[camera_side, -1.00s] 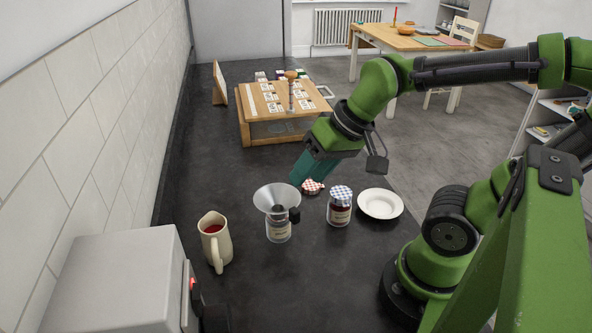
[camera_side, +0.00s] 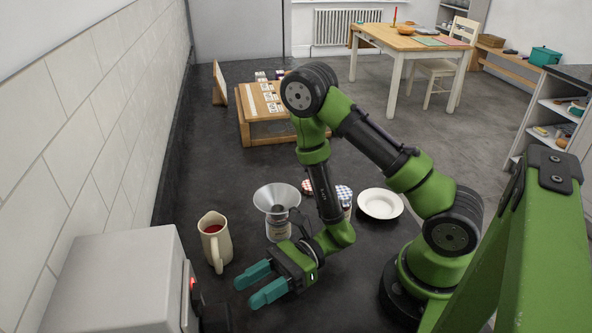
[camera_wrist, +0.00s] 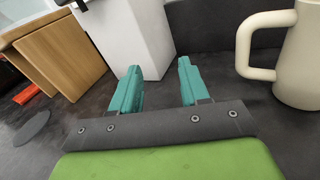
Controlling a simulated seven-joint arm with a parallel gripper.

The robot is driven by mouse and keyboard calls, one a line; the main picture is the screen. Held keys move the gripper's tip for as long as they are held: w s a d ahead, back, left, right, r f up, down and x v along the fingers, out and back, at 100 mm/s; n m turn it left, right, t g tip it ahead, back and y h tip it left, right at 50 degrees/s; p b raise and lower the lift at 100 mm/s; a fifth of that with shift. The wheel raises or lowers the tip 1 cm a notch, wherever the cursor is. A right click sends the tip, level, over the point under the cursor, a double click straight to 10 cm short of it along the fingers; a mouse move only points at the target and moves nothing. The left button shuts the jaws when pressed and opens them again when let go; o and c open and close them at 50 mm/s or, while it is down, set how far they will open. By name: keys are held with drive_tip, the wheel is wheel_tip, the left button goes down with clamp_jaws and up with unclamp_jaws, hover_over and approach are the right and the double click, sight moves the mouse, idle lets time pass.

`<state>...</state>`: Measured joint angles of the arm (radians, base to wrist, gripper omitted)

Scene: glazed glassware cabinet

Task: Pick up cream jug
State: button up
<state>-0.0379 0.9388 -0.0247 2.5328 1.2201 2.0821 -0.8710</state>
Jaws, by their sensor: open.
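The cream jug (camera_side: 213,243) stands upright on the dark worktop, with red contents showing in its mouth and its handle toward the side camera. In the wrist view the jug (camera_wrist: 302,62) is at the right edge, partly cut off, with its handle on its left. My gripper (camera_side: 246,290) is open and empty, low over the worktop, in front and to the right of the jug in the side view. Its teal fingers are apart from the jug; in the wrist view the gripper (camera_wrist: 160,70) points left of it, toward a white box.
A white appliance (camera_side: 115,275) stands close left of my gripper. A funnel (camera_side: 277,197) on a jar stands behind my gripper. A white plate (camera_side: 380,204) lies to the right. A wooden tray stand (camera_side: 250,130) is at the back. Wooden blocks (camera_wrist: 60,52) show in the wrist view.

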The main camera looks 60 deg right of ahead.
sight(220, 266)
drive_tip(key=w+d+m+t+h, duration=0.1)
drive_tip(key=w+t, duration=0.1)
drive_tip(key=w+d+m+t+h, duration=0.1)
drive_tip(key=t, duration=0.1)
drive_tip(key=w+d+f+m+t+h, duration=0.1)
drive_tip(key=w+d+t, duration=0.1)
drive_tip(key=shift+w+h, duration=0.35)
drive_tip(key=shift+h, duration=0.05)
drive_tip(key=shift+w+d+r+t, duration=0.15)
drive_tip(key=shift+w+t, duration=0.05)
drive_tip(key=shift+t, duration=0.1)
drive_tip(key=shift+x, duration=3.7)
clamp_jaws()
